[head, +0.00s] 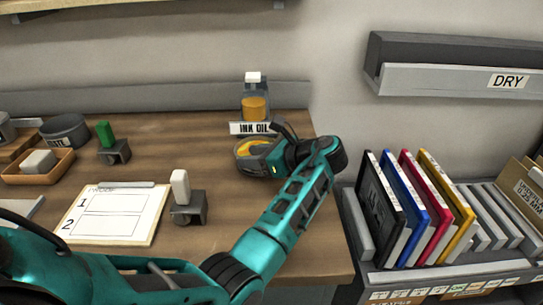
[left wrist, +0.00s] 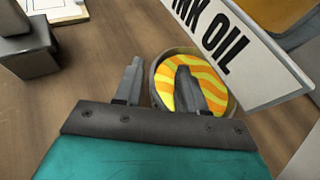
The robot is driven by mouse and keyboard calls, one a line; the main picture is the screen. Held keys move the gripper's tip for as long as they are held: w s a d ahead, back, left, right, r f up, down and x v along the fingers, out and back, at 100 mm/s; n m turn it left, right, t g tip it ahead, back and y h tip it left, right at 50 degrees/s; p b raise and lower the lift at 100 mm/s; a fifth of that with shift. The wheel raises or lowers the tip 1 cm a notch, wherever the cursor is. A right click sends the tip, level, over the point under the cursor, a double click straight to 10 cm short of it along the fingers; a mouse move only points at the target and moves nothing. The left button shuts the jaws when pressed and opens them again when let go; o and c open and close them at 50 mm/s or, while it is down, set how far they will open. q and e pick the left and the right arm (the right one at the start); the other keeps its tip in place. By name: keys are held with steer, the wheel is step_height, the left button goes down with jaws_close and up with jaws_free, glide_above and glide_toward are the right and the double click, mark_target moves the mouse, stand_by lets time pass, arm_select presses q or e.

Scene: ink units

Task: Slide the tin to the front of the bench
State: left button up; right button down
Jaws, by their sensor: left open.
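The tin (head: 243,148) is a low round one with a yellow and orange striped top, toward the back right of the wooden bench (head: 225,215). My left gripper (head: 274,150) is at its right side in the head view and hides part of it. In the left wrist view the tin (left wrist: 211,75) lies ahead of my open left gripper (left wrist: 160,66). One finger overlaps the striped top, the other is left of the rim. I cannot tell whether either finger touches the tin. My right gripper is not in view.
An INK OIL sign (head: 249,128) and an amber bottle (head: 255,104) stand just behind the tin. Colored frames (head: 412,205) stand right of the bench. Bare wood lies in front of the tin.

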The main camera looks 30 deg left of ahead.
arm_select(q)
steer(key=shift+x, duration=1.2)
jaws_close()
stand_by(0.6)
